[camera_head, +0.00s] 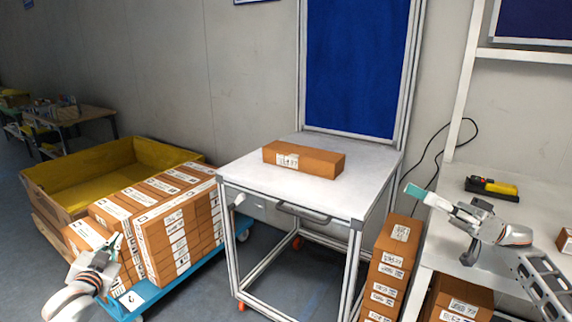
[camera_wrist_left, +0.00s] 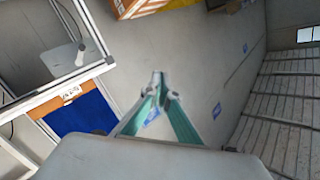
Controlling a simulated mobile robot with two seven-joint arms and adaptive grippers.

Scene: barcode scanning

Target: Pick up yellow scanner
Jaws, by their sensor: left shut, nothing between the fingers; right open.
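The yellow scanner (camera_head: 492,188), yellow with black parts, lies on the white table (camera_head: 545,205) at the right in the head view. My right gripper (camera_head: 432,203) is open and empty, in front and to the left of the scanner, apart from it. One teal fingertip shows clearly and the other finger is hard to make out. My left gripper (camera_head: 114,244) is shut and empty, by the stacked cartons at the lower left, far from the scanner. Its teal fingers meet at the tips in the left wrist view (camera_wrist_left: 158,80).
A brown carton (camera_head: 304,160) with a label lies on the white cart (camera_head: 260,187) in the middle. Cartons (camera_head: 172,232) are stacked on a blue trolley (camera_head: 155,292), and more cartons (camera_head: 388,268) stand between cart and table. A yellow bin (camera_head: 60,175) stands behind.

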